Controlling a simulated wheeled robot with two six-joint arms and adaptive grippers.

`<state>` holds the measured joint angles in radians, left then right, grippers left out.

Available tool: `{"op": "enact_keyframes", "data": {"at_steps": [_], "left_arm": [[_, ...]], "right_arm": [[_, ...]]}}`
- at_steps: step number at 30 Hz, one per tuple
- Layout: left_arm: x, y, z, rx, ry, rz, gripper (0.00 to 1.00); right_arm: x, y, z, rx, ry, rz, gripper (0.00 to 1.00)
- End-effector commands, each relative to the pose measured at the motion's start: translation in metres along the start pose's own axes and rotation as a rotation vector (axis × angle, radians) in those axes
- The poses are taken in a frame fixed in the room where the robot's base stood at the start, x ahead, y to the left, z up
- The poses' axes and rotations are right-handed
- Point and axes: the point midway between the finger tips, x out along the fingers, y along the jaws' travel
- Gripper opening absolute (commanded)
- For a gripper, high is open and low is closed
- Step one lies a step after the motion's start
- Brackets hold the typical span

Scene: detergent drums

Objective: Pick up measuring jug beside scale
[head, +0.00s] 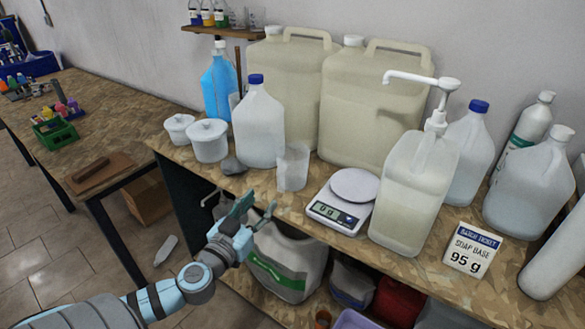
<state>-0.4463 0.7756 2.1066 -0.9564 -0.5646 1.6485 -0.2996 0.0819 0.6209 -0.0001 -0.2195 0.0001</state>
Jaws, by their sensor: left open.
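A clear, empty-looking measuring jug (292,168) stands upright on the wooden bench near its front edge. It is just left of the white scale (354,186), whose display reads 0 g. My left gripper (255,208) is open and empty, in front of the bench edge, below and left of the jug and apart from it. My right gripper is not in the head view.
A blue-capped jug (259,125) stands close behind and left of the measuring jug. A pump bottle (413,190) and a ticket reading 95 g (472,250) stand right of the scale. White tubs (209,140) sit at left. Large containers (372,100) fill the back.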

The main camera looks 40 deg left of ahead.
Motion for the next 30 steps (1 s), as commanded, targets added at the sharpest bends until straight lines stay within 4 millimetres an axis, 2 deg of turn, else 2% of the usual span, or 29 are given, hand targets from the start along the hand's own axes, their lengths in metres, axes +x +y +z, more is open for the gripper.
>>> {"op": "enact_keyframes", "data": {"at_steps": [6,13,18,21,26,30], "left_arm": [[0.058,0.0,-0.004,-0.009,0.003,-0.003,0.42],[0.092,-0.001,0.001,-0.005,0.0,-0.001,0.42],[0.125,-0.003,0.004,-0.006,0.0,0.0,0.42],[0.132,-0.003,0.006,-0.005,-0.001,0.001,0.42],[0.132,-0.003,0.007,-0.004,-0.002,0.002,0.42],[0.132,-0.003,0.007,-0.004,-0.002,0.001,0.21]], "right_arm": [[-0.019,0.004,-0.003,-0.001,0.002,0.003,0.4],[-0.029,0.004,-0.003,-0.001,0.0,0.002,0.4],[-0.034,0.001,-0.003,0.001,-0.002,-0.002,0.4],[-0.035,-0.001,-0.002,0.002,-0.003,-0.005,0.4],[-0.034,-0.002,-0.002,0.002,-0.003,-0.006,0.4],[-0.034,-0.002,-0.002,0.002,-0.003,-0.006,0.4]]}}
